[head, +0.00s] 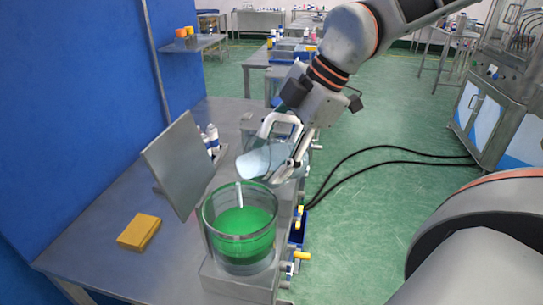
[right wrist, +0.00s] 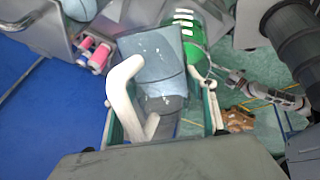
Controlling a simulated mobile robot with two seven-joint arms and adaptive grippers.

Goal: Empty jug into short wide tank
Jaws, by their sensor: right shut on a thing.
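My right gripper (head: 297,138) is shut on a clear jug (head: 264,160), seemingly by its white handle, which shows in the right wrist view (right wrist: 123,90). The jug has a pale blue tint and is tipped steeply, its mouth end towards the lower left. A wide clear glass tank (head: 211,225) with green liquid stands just below and in front of it. A thin white streak (head: 240,195) shows inside this tank below the jug; I cannot tell whether it is a stream or a rod. The jug also shows in the right wrist view (right wrist: 155,60), beside the green liquid (right wrist: 192,40). My left gripper is out of view.
A grey panel (head: 180,163) stands left of the tank on the metal bench (head: 100,215). A yellow block (head: 139,232) lies at the front left. White bottles (head: 212,135) stand behind the panel. Yellow-handled fittings (head: 301,255) stick out at the bench's right side. The green floor at right has black cables.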

